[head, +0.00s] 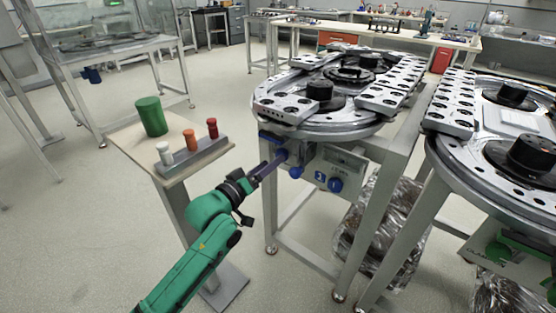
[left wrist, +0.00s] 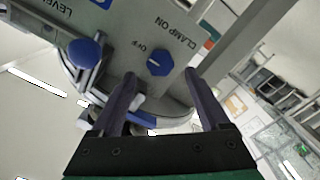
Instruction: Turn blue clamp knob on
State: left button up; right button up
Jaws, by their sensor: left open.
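The blue clamp knob (left wrist: 159,62) is on a grey panel (left wrist: 213,48) in the left wrist view, beside the printed words CLAMP ON and OFF. A pale mark shows on its face; I cannot tell exactly which setting it points to. My left gripper (left wrist: 160,75) is open, with its dark fingers apart and the knob between and just beyond the tips in the picture. I cannot tell whether they touch it. In the head view my left gripper (head: 279,156) is at the left side of the front panel and partly hides it. My right gripper is not in view.
Another blue knob (left wrist: 85,53) is beside the word LEVEL. In the head view, a small table (head: 130,134) at left holds a green cylinder (head: 151,116) and a rack (head: 190,155) of pegs. The ring track (head: 300,120) is above the panel. Table legs stand nearby.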

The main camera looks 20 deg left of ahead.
pick_arm(q)
jog(key=x, duration=0.4)
jog(key=shift+w, duration=0.15)
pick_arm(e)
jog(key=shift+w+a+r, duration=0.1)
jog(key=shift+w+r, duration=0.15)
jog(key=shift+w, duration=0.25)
pick_arm(q)
grip_shut()
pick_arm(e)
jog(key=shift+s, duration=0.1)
